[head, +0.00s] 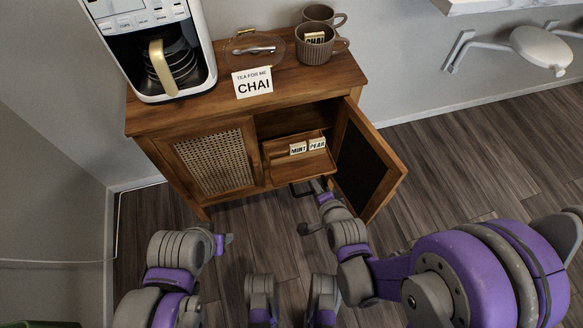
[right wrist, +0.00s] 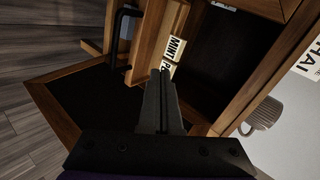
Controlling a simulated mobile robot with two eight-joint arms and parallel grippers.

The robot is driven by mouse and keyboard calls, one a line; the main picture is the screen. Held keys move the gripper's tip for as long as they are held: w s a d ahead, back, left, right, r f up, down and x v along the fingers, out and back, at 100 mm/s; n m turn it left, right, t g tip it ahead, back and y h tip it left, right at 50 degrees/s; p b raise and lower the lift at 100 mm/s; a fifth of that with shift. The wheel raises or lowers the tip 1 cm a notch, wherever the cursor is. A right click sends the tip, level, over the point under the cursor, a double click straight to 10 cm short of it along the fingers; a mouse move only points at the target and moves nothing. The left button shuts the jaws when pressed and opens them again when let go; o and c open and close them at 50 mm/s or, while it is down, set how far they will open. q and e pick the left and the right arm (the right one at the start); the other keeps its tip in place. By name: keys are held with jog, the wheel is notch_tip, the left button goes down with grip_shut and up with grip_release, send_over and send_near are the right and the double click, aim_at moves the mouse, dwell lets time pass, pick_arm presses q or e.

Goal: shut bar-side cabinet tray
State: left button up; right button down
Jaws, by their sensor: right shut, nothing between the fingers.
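The wooden cabinet tray (head: 283,164) is pulled part way out of the cabinet's open right side. It carries small boxes labelled MINT (head: 298,148) and PEAR (head: 317,144). Its black bar handle (head: 301,189) is on the front; the handle also shows at upper left in the right wrist view (right wrist: 121,27). My right gripper (head: 318,186) is shut and empty, close to the tray front at the handle's right end. In the right wrist view its fingertips (right wrist: 163,72) overlap the tray edge; contact cannot be told. My left gripper (head: 225,242) is low at the left, away from the cabinet, its jaws unclear.
The right cabinet door (head: 367,163) stands open, close to the right of my right gripper. The cane left door (head: 215,162) is shut. On top are a coffee machine (head: 155,50), a CHAI card (head: 252,83) and brown mugs (head: 316,46). Floor in front is clear.

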notch_tip(320, 180, down, 5)
jog(key=w+a+m+b, duration=0.1)
jog(key=a+m+b, duration=0.1)
jog(key=a, duration=0.1)
jog(key=p, duration=0.3)
send_near(292, 158)
jog(key=f, duration=0.3)
jog(key=shift+s+d+t+y, duration=0.2)
jog(key=shift+t+y, duration=0.2)
jog(key=w, duration=0.1)
jog(key=w+a, duration=0.1)
jog(key=w, duration=0.1)
jog(key=w+f, duration=0.1)
jog(key=shift+w+a+f, duration=0.1)
jog(key=shift+w+a, duration=0.15)
jog(key=shift+w, duration=0.05)
pick_arm(q)
jog(key=shift+w+a+f, duration=0.3)
jog(key=shift+f, duration=0.1)
pick_arm(e)
jog(key=shift+w+a, duration=0.1)
jog(key=shift+w, duration=0.25)
